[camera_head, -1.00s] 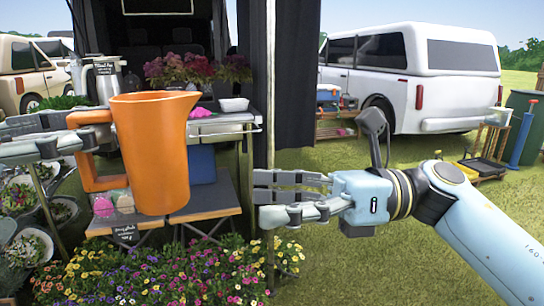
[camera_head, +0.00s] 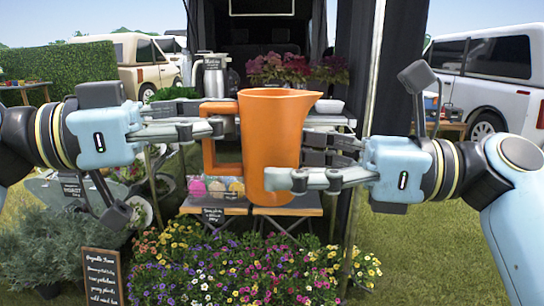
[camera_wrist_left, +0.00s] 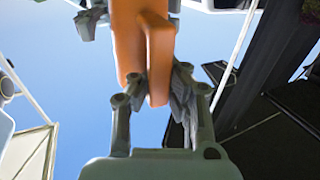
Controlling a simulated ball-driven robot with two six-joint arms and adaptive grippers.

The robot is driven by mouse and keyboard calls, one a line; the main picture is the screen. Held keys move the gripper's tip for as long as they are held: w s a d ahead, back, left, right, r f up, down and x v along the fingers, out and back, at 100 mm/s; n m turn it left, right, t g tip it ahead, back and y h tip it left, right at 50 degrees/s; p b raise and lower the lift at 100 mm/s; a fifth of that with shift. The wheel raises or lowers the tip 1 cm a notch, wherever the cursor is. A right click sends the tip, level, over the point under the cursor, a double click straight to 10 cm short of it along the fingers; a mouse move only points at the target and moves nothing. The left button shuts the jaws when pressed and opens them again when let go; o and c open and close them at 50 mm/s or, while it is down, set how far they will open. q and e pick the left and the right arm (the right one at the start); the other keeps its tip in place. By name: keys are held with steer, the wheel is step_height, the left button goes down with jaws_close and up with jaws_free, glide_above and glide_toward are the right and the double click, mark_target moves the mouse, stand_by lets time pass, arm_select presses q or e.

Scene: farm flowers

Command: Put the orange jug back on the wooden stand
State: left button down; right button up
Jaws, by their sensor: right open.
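The orange jug (camera_head: 272,135) is upright in the air at the middle of the head view, its handle to the left. My left gripper (camera_head: 226,118) is shut on the handle; the left wrist view shows its fingers on both sides of the orange handle (camera_wrist_left: 158,70). My right gripper (camera_head: 300,165) is open at the jug's right side. One finger overlaps the jug's front and the other is beside or behind it; contact is unclear. A low stand with wooden-edged tops (camera_head: 290,208) is below and behind the jug, partly hidden by it.
Colourful flowers (camera_head: 240,265) fill the ground in front of the stand. A metal flask (camera_head: 214,75) and pink flowers (camera_head: 280,70) stand behind on a higher table. A dark curtain post (camera_head: 365,90) rises behind my right gripper. A chalkboard (camera_head: 102,275) is at lower left.

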steer(key=shift+w+a, duration=0.25)
steer(key=shift+a, duration=1)
steer(key=c, duration=1.2)
arm_select(q)
steer(key=c, duration=1.9)
jaws_free()
steer(key=shift+c, duration=0.2)
arm_select(e)
steer(key=shift+c, duration=1.3)
arm_select(q)
steer(key=o, duration=0.6)
steer(key=shift+c, duration=0.2)
steer(key=shift+a, duration=0.1)
